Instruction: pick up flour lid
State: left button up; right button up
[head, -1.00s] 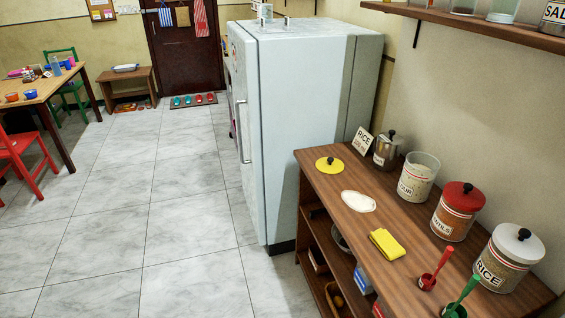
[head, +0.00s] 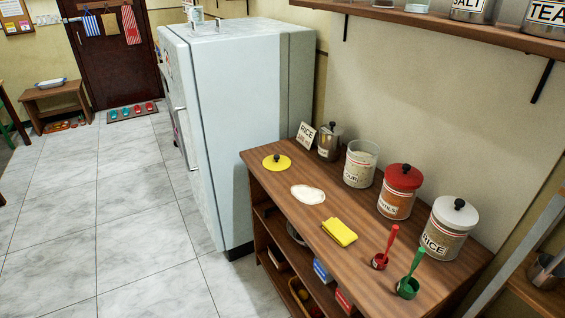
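A yellow lid (head: 277,162) with a black knob lies flat near the far left end of the wooden counter (head: 262,182) in the head view. The flour jar (head: 361,164), clear with a partly readable "OUR" label, stands without a lid along the wall side of the counter. A white patch (head: 308,194), which looks like spilled flour, lies on the counter between the lid and the yellow cloth. Neither of my grippers shows in the head view.
A red-lidded jar (head: 400,192), a white-lidded rice jar (head: 449,228) and a metal canister (head: 329,142) line the wall side. A fridge (head: 235,110) stands beyond; floor at left is clear.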

aim_at(277, 162)
jog(key=i+j+z, duration=0.35)
jog(key=i+j, duration=0.2)
jog(key=i, duration=0.2)
